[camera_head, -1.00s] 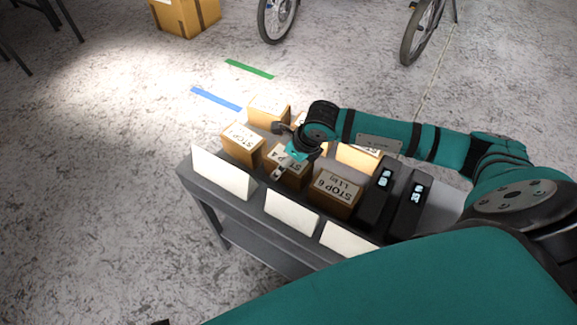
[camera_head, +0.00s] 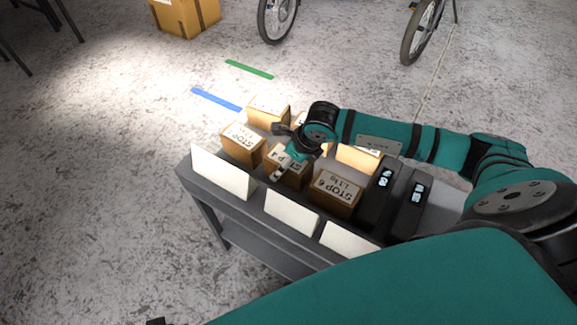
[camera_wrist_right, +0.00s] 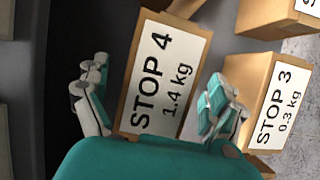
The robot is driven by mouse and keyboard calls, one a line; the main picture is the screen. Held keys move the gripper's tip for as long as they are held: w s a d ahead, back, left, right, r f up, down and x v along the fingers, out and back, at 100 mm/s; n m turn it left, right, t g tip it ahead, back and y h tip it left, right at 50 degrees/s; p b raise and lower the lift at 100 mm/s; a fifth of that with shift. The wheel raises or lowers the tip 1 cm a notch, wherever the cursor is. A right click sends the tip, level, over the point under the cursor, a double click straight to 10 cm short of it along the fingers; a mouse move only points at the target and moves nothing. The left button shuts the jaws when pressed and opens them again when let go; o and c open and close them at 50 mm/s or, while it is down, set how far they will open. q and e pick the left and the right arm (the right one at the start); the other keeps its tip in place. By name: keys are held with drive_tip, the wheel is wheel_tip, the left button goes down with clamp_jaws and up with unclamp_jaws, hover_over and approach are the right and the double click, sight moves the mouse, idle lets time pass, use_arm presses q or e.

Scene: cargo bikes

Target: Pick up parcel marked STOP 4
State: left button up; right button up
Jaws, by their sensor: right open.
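The parcel marked STOP 4 (camera_head: 284,181) is a small brown box with a white label on top. It stands on the grey rack, partly covered by my right gripper (camera_head: 281,151) in the head view. In the right wrist view the parcel (camera_wrist_right: 152,80) reads "STOP 4, 1.4 kg" and lies between the two spread fingers of my right gripper (camera_wrist_right: 155,103). One finger is on each side of it, and the gripper is open. Whether the fingers touch the box is unclear. My left gripper is not recognisable in either view.
The STOP 3 parcel (camera_wrist_right: 272,103) stands close beside the right finger. The STOP 6 parcel (camera_head: 335,193) and another parcel (camera_head: 242,146) flank STOP 4 on the rack (camera_head: 222,196). White cards (camera_head: 292,212) line the front edge. Two dark devices (camera_head: 409,203) stand at right.

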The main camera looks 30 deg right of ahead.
idle(0.3)
drive_tip(key=c, duration=1.6)
drive_tip(key=shift+w+r, duration=0.15)
drive_tip(key=shift+c, duration=0.8)
drive_tip(key=shift+r, duration=0.1)
